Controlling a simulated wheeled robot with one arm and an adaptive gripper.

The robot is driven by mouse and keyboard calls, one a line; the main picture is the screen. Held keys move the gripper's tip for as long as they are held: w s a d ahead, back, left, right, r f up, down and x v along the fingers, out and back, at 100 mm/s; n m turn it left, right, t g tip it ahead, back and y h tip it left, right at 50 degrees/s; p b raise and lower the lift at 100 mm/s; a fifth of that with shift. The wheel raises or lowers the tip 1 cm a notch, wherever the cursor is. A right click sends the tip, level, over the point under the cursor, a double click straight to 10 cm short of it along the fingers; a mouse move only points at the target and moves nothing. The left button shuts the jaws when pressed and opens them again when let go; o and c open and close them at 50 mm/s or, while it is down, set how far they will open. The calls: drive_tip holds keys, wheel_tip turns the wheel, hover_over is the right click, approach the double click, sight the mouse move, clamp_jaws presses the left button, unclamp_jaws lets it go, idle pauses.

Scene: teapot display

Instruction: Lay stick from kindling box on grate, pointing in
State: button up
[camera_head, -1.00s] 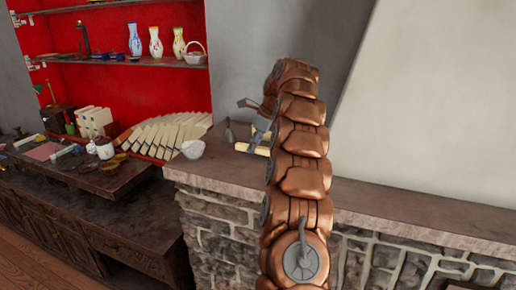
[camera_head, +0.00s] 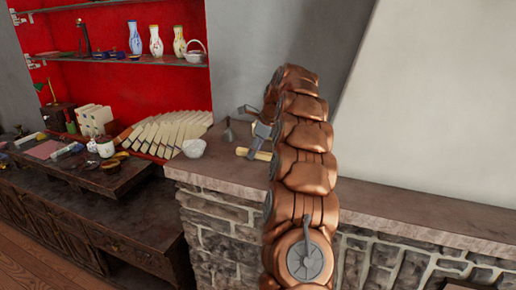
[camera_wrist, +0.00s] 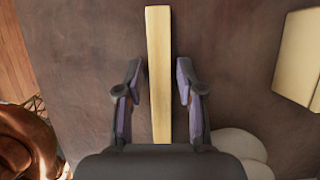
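A pale wooden stick (camera_wrist: 159,70) shows in the wrist view, lengthwise between the two fingers of my gripper (camera_wrist: 158,82). The fingers are open, with a gap on each side of the stick. A pale stick (camera_head: 244,152) also shows in the head view on the stone ledge (camera_head: 215,172), beside my gripper (camera_head: 259,142). My arm partly hides that spot. Neither the kindling box nor the grate can be made out in these views.
A second pale block (camera_wrist: 300,60) lies right of the stick in the wrist view. A white bowl (camera_head: 194,148) stands near the ledge's left end. A row of pale books (camera_head: 170,133) and a dark cabinet (camera_head: 75,225) are left. A sloping pale wall (camera_head: 430,100) rises behind the ledge.

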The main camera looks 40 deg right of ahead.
sight(258, 152)
drive_tip(key=shift+o, duration=0.4)
drive_tip(key=shift+r, duration=0.1)
drive_tip(key=shift+b+v, duration=0.4)
drive_tip(key=shift+v, duration=2.55)
drive_tip(key=shift+p+v, duration=0.4)
drive_tip(key=shift+v, duration=0.4)
